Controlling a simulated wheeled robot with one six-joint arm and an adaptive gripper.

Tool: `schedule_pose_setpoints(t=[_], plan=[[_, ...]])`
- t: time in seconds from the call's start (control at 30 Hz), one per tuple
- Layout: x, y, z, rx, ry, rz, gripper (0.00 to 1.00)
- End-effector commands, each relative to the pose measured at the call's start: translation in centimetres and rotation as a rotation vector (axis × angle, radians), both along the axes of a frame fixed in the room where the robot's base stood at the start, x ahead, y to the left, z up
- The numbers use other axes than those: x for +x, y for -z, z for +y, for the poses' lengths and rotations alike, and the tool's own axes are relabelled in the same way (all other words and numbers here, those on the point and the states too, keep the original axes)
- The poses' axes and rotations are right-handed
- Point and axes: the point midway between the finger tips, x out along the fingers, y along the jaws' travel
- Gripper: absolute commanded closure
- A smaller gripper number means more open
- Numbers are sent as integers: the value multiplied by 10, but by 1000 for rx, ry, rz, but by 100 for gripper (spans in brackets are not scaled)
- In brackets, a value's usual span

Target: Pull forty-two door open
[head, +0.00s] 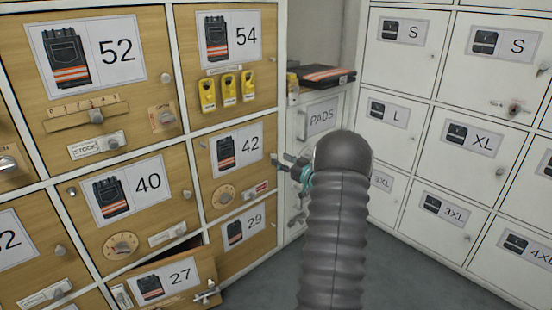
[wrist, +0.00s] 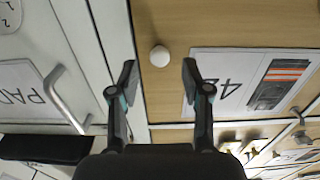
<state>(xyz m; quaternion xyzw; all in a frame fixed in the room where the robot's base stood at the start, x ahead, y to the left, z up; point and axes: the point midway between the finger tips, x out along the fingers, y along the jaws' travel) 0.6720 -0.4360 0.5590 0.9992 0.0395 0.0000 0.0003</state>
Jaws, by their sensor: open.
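The 42 door (head: 250,177) is a wooden locker door with a trousers label, a round dial (head: 223,197) and a small red-marked plate. It looks shut. My gripper (head: 280,163) is in front of its right edge, open and empty. In the upside-down wrist view, a round white knob (wrist: 160,56) on the 42 door (wrist: 235,25) shows between and just beyond the two open fingertips (wrist: 160,75). The fingers do not appear to touch it. In the head view the knob is not clear behind the fingertips.
The 27 door (head: 190,278) stands ajar below. The white PADS door (head: 322,118), with a bar handle (wrist: 68,98), adjoins the 42 door. Folded trousers (head: 322,74) lie above it. White lockers (head: 400,137) line the right; grey floor (head: 420,275) is clear.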

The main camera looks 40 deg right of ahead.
Motion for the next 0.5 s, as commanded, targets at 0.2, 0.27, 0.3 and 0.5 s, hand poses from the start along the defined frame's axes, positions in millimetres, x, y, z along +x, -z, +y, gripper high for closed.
schedule_pose_setpoints(t=[0.2, 0.27, 0.3, 0.5], plan=[[27, 0, 2, 1, 0, -1, 52], [30, 0, 2, 1, 1, 0, 52], [32, 0, 2, 1, 1, 0, 52], [34, 0, 3, 1, 1, 0, 52]])
